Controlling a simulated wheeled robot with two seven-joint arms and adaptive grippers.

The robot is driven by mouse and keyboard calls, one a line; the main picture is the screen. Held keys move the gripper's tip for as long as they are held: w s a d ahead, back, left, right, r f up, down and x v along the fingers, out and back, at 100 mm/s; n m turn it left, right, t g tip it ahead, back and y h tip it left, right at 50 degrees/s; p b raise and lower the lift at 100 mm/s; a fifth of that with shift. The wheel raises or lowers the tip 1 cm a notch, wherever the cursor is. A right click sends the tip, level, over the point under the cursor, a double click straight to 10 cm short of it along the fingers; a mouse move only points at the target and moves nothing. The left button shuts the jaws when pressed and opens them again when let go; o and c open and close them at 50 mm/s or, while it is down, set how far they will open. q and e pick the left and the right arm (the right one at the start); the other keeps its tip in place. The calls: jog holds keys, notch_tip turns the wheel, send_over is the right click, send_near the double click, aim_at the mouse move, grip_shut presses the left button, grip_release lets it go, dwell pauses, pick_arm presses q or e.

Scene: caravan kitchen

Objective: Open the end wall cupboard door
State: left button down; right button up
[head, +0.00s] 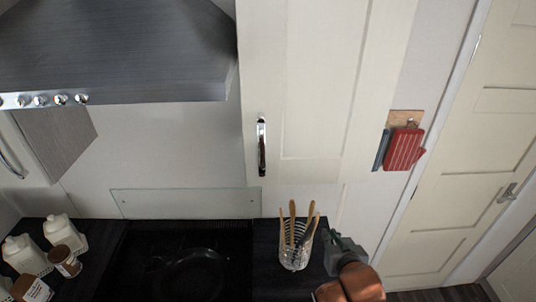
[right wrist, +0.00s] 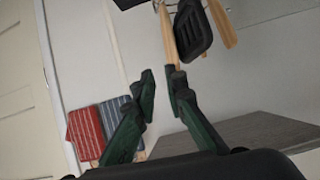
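The cream cupboard door (head: 322,90) hangs on the wall right of the cooker hood and looks shut. Its upright metal handle (head: 262,147) is near the door's lower left edge. My right gripper (head: 335,240) is low in the head view, below and right of the handle and apart from it. In the right wrist view its green fingers (right wrist: 164,76) stand apart with a gap between them, and I see nothing held. The handle is not clear in that view. My left gripper is not in view.
A utensil holder (head: 295,252) with wooden tools stands on the counter just left of my right gripper. A pan (head: 190,272) sits on the dark hob, with jars (head: 65,262) at left. Red cloth (head: 404,148) hangs right of the cupboard. The cooker hood (head: 120,55) juts out.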

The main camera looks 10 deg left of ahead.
jog(key=a+r+n+t+y, duration=0.1)
jog(key=a+r, duration=0.4)
jog(key=r, duration=0.3)
jog(key=a+r+t+y, duration=0.1)
jog(key=a+r+t, duration=0.1)
jog(key=a+r, duration=0.35)
jog(key=n+t+y, duration=0.1)
jog(key=t+y, duration=0.1)
send_near(262, 152)
jog(key=x, duration=0.3)
jog(key=shift+p+x, duration=0.95)
jog(key=shift+x, duration=2.75)
jog(key=shift+c, duration=0.5)
grip_shut()
jog(key=shift+n, duration=0.3)
